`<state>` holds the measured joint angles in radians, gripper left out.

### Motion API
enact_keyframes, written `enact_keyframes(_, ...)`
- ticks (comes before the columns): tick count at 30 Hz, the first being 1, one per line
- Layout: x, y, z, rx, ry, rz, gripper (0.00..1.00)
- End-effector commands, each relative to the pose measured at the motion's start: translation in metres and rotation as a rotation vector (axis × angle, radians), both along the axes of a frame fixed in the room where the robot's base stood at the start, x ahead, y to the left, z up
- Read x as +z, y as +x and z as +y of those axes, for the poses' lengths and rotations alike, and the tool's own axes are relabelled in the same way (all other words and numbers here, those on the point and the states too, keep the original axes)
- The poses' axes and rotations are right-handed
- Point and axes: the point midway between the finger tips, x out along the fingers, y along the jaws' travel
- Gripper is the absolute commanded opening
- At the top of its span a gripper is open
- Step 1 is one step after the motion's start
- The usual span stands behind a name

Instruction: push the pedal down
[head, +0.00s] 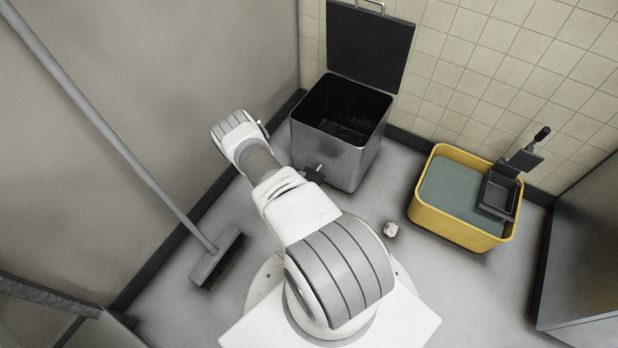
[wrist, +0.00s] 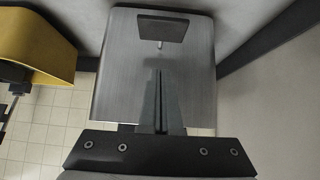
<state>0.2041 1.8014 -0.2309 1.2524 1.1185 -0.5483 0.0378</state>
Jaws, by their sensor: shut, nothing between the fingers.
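A square metal bin (head: 330,155) stands on the floor against the tiled wall. Its dark lid (head: 370,45) is up, and I see into the dark inside. The pedal (head: 313,174) is a small dark plate low on the bin's front, partly hidden by my arm in the head view. In the wrist view the bin appears upside down, with the pedal (wrist: 163,28) near the top and a short pale rod beside it. My gripper (wrist: 160,72) is shut and empty, its fingertips pointing towards the pedal. They appear apart from it in the picture; whether they touch, I cannot tell. The head view hides the gripper behind my arm.
A yellow mop bucket (head: 463,235) with a dark wringer (head: 497,195) stands right of the bin. A crumpled white scrap (head: 391,229) lies on the floor between. A broom (head: 218,255) leans on the left wall. A metal cabinet (head: 585,260) is at the right.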

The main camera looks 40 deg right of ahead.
Motion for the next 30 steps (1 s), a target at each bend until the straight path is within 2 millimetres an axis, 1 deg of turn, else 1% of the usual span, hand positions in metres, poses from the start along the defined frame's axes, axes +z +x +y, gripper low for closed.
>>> enact_keyframes(1,-0.007,0.0,-0.004,-0.001,-0.001,0.0,0.0)
enact_keyframes(5,-0.025,0.004,-0.019,-0.002,0.0,0.001,0.0)
enact_keyframes(12,-0.061,0.014,-0.052,-0.002,0.0,-0.001,0.0)
enact_keyframes(16,-0.075,0.018,-0.067,-0.001,0.0,-0.001,0.0)
enact_keyframes(18,-0.087,0.018,-0.064,0.001,0.002,0.001,0.0)
enact_keyframes(21,-0.098,0.018,-0.064,0.001,0.001,0.001,0.0)
enact_keyframes(25,-0.105,0.018,-0.064,0.0,0.001,0.0,0.0)
enact_keyframes(30,-0.108,0.018,-0.064,0.001,0.001,0.001,0.0)
